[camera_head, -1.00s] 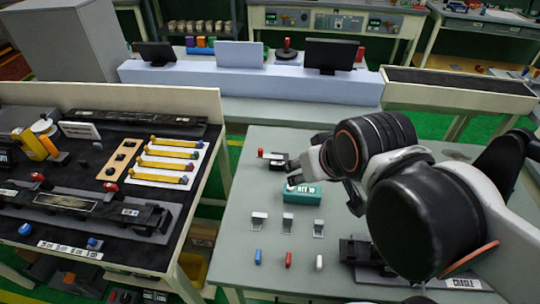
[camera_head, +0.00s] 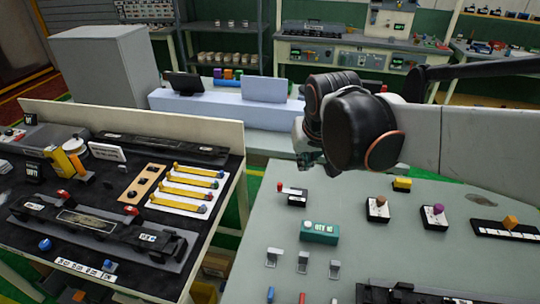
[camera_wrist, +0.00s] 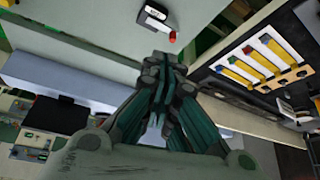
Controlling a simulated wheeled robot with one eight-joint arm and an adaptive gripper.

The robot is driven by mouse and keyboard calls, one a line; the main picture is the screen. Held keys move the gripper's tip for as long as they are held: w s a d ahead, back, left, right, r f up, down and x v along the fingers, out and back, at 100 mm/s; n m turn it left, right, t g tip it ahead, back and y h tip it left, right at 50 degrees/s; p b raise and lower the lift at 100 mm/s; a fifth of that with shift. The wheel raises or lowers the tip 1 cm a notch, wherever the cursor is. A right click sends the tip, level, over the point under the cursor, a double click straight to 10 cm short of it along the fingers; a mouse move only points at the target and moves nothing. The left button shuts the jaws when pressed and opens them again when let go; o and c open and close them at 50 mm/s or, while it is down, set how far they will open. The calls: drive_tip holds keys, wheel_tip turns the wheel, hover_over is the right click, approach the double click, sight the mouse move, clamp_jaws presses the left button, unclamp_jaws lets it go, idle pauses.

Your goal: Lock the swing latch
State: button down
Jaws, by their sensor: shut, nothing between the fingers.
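A small black block with a red-tipped lever, which looks like the swing latch (camera_head: 293,197), sits on the grey table at its far left part. Its red end points left. It also shows at the top of the wrist view (camera_wrist: 154,17), with the red knob at its lower right. My gripper (camera_wrist: 160,62) is shut and empty, its fingertips together in the wrist view. In the head view my gripper (camera_head: 309,160) is raised above and beyond the latch, apart from it, and partly hidden by my arm. Whether the lever is fully seated cannot be told.
A teal box (camera_head: 319,232) stands just in front of the latch. Blocks with brown (camera_head: 379,203) and purple (camera_head: 435,212) knobs stand to the right. Small grey brackets (camera_head: 303,261) are nearer. A dark workbench (camera_head: 35,188) with yellow-barred strips lies left, across a gap.

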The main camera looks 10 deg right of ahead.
drive_tip(key=w+f+g, duration=0.1)
drive_tip(key=w+f, duration=0.3)
drive_tip(key=w, duration=0.4)
drive_tip(key=w+a+f+m, duration=0.1)
drive_tip(key=w+f, duration=0.4)
drive_tip(key=w, duration=0.3)
drive_tip(key=shift+a+m+g+h+p, duration=0.25)
drive_tip(key=shift+m+g+h+p, duration=0.05)
drive_tip(key=shift+g+p, duration=0.1)
drive_tip(key=shift+w+f, duration=0.1)
drive_tip(key=shift+f, duration=0.05)
drive_tip(key=b+x, duration=0.3)
drive_tip(key=x, duration=0.7)
drive_tip(key=shift+f+b, duration=0.1)
drive_tip(key=shift+b, duration=0.2)
drive_tip(key=s, duration=0.3)
drive_tip(key=shift+a+b, duration=0.35)
drive_tip(key=shift+a, duration=0.05)
drive_tip(key=shift+s+a+r, duration=0.1)
drive_tip(key=shift+s+r, duration=0.15)
drive_tip(key=shift+s, duration=0.25)
